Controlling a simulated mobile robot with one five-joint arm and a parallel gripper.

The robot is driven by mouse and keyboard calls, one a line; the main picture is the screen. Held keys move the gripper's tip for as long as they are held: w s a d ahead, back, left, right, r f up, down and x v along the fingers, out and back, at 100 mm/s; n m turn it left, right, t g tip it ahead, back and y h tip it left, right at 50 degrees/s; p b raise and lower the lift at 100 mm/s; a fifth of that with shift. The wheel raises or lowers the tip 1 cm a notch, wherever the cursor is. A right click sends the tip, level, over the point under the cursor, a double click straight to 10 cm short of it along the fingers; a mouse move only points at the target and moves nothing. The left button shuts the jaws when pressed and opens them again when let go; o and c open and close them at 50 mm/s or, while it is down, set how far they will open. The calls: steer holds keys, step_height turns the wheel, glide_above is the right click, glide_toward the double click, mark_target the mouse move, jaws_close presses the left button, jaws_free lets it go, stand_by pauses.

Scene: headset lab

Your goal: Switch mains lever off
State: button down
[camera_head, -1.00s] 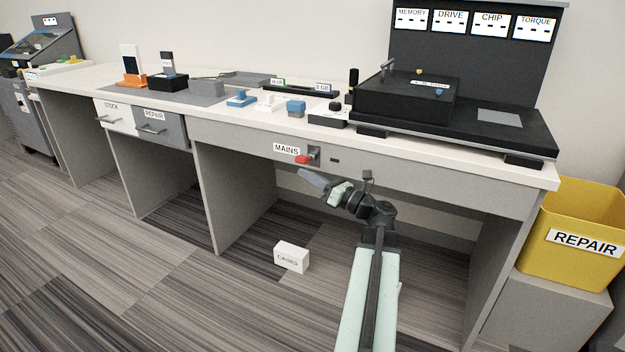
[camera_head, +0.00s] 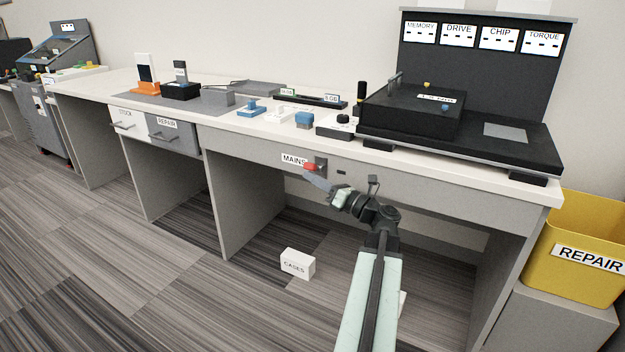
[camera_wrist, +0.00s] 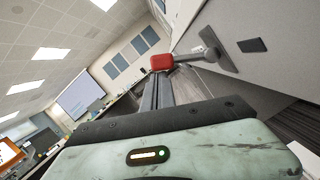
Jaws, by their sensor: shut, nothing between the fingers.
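The mains lever has a red knob (camera_head: 310,167) on a grey mount at the front face of the bench, just right of the MAINS label (camera_head: 293,160). In the wrist view the red knob (camera_wrist: 162,62) sits at the end of a grey arm reaching out from a plate on the panel. My gripper (camera_head: 310,180) is shut and empty, just below the knob in the head view. In the wrist view the fingers (camera_wrist: 157,80) point at the knob and their tips are very close to it; I cannot tell whether they touch.
A small dark slot (camera_head: 341,173) is in the panel right of the lever. Below the bench is open space with a white CASES box (camera_head: 298,264) on the floor. A yellow REPAIR bin (camera_head: 575,245) stands at the right. Drawers (camera_head: 172,136) are at the left.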

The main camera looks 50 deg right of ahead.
steer(key=shift+s+d, duration=0.1)
steer(key=shift+s, duration=0.05)
step_height(320, 180, down, 5)
steer(key=a+b, duration=0.3)
steer(key=b, duration=0.2)
steer(key=r+v, duration=0.2)
steer(key=v, duration=0.8)
steer(key=shift+s+d+f+b, duration=0.2)
steer(key=shift+d+b, duration=0.1)
steer(key=shift+d, duration=0.1)
